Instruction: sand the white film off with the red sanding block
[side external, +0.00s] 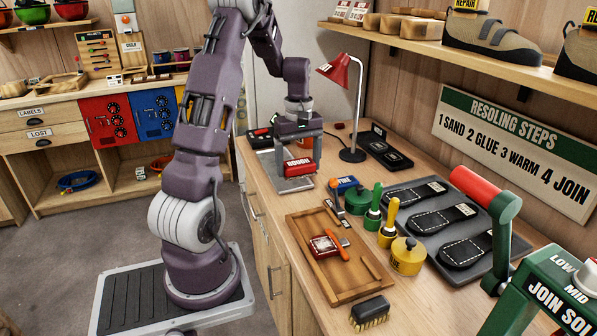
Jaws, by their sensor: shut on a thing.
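The red sanding block (299,168), marked ROUGH, is between the fingers of my gripper (302,157). My gripper is shut on it and points down at the back left of the workbench. The block is over a flat grey plate (293,184), at or very near its surface; I cannot tell if they touch. The white film cannot be made out in this view; the block and gripper hide part of the plate.
A red lamp (338,72) stands behind my gripper. A blue block (346,184), green and yellow pots (407,256) and a wooden tray (318,278) are nearer the camera. Dark soles lie on a grey tray (400,196) at right. A brush (370,312) lies in front.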

